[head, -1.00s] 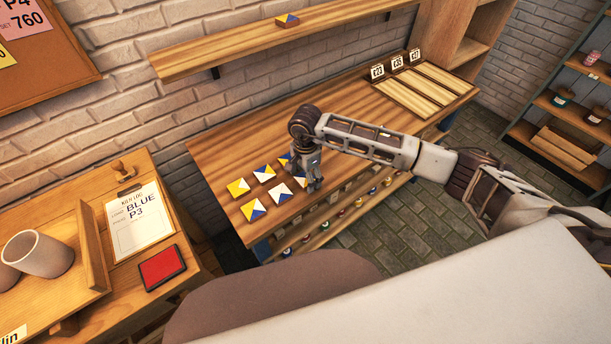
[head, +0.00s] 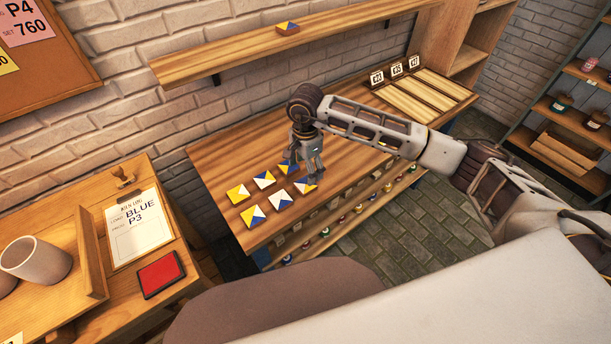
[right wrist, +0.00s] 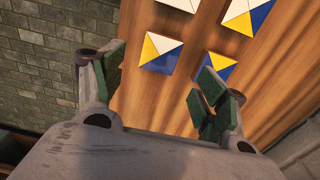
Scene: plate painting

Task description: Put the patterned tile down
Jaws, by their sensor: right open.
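Several square tiles painted in yellow, white and blue triangles lie flat in two rows on the wooden table (head: 226,157). The patterned tile (head: 305,186) at the right end of the front row lies just under my right gripper (head: 314,178), which partly covers it in the head view. My right gripper is open, with its fingers pointing down and nothing held. In the right wrist view, its fingers (right wrist: 160,88) stand wide apart. A yellow, white and blue tile (right wrist: 160,53) lies beyond the gap, and another tile (right wrist: 217,65) is partly hidden by a finger. My left gripper is not in view.
Numbered cards (head: 396,69) and bare wooden strips (head: 424,93) are at the table's far right. A wall shelf (head: 240,58) above holds one patterned tile (head: 288,28). A side desk at left holds a clipboard (head: 136,228), red pad (head: 161,274) and mug (head: 36,259).

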